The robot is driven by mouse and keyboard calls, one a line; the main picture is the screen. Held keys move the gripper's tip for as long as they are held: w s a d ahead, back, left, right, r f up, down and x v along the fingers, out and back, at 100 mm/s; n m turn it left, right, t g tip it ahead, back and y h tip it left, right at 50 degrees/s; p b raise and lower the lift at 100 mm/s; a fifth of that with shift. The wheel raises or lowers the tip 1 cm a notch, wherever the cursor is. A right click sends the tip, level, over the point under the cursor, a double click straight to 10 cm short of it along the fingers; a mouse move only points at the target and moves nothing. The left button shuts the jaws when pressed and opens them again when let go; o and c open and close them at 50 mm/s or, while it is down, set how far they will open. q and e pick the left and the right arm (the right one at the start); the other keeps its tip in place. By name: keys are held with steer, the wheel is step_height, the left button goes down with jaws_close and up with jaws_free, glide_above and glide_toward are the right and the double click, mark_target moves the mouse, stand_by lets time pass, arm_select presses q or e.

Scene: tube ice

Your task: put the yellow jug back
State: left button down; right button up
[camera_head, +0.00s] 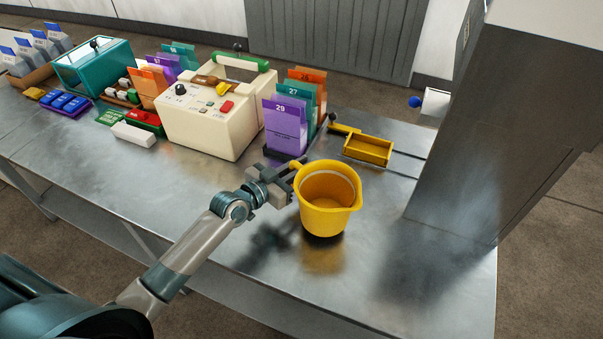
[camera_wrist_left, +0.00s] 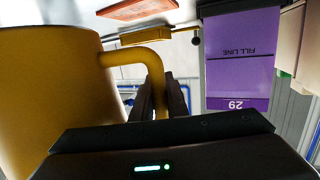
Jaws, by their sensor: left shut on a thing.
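The yellow jug (camera_head: 326,203) is upright at the right part of the metal table in the head view. A dark patch shows under its base; I cannot tell whether it touches the table. My left gripper (camera_head: 290,180) is at the jug's left side, shut on its handle. In the left wrist view, the jug (camera_wrist_left: 50,90) fills the left side and its handle (camera_wrist_left: 150,60) runs down between the dark fingers (camera_wrist_left: 162,98). The jug looks empty inside. My right gripper is not in view.
Purple, teal and orange bags (camera_head: 285,120) stand just behind the jug. A yellow tray (camera_head: 368,149) lies behind it to the right, by a tall grey cabinet (camera_head: 495,130). A cream machine (camera_head: 212,112) stands to the left. The table's front right is clear.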

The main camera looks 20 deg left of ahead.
arm_select(q)
step_height(320, 180, down, 3)
steer(key=shift+f, duration=0.25)
steer(key=c, duration=1.7)
jaws_free()
steer(key=shift+c, duration=0.2)
steer(key=b+v, duration=0.2)
steer(key=v, duration=0.8)
steer(key=shift+s+a, duration=0.2)
steer(key=shift+s, duration=0.15)
steer(key=shift+s+a+r, duration=0.25)
steer(key=shift+s, duration=0.3)
